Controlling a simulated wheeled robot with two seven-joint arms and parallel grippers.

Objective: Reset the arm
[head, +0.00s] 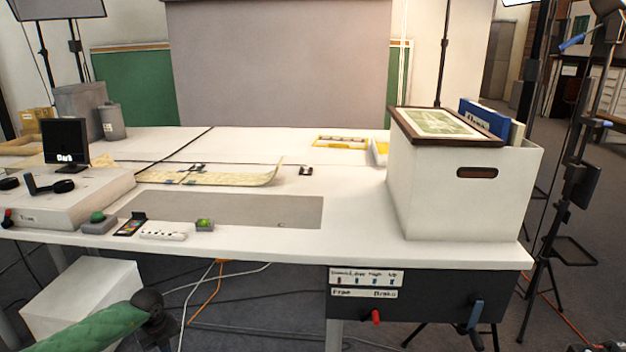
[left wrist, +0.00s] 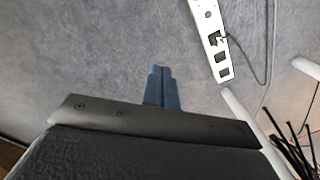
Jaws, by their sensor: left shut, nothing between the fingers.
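My left arm, in a green sleeve (head: 85,330), comes in at the bottom left of the head view and ends in a dark wrist joint. It is low, in front of the table and below its front edge. In the left wrist view my left gripper (left wrist: 162,72) has its two blue-grey fingers together with nothing between them. They are over the grey carpet. The fingers are not clear in the head view. My right arm and right gripper do not show in either view.
A white table (head: 345,215) spans the view. A white archival box (head: 430,200) with a framed picture (head: 447,122) on top stands at its right. A white box (head: 80,298) sits on the floor near my left arm. Cables (head: 215,290) hang under the table.

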